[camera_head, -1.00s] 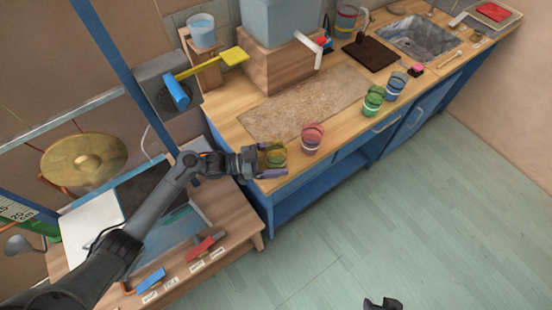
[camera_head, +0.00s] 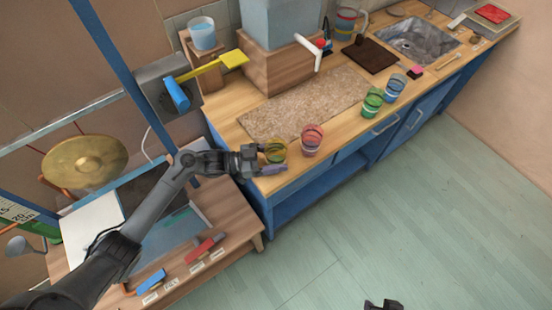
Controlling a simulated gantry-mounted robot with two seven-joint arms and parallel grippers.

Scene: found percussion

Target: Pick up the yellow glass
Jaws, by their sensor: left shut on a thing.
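The yellow glass (camera_head: 276,151) is at the front left corner of the wooden counter. My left gripper (camera_head: 273,158) reaches it from the left, with one finger behind the glass and one in front. It is shut on the glass, which looks upright. I cannot tell whether the glass's base touches the counter. A small part of my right gripper (camera_head: 384,305) shows at the bottom edge; its fingers are not clear.
A red glass (camera_head: 312,140) stands just right of the yellow one. A green glass (camera_head: 372,102) and a blue glass (camera_head: 395,86) stand further right. A speckled mat (camera_head: 305,103) lies behind them. A sink (camera_head: 415,38) is at the far right. The floor in front is clear.

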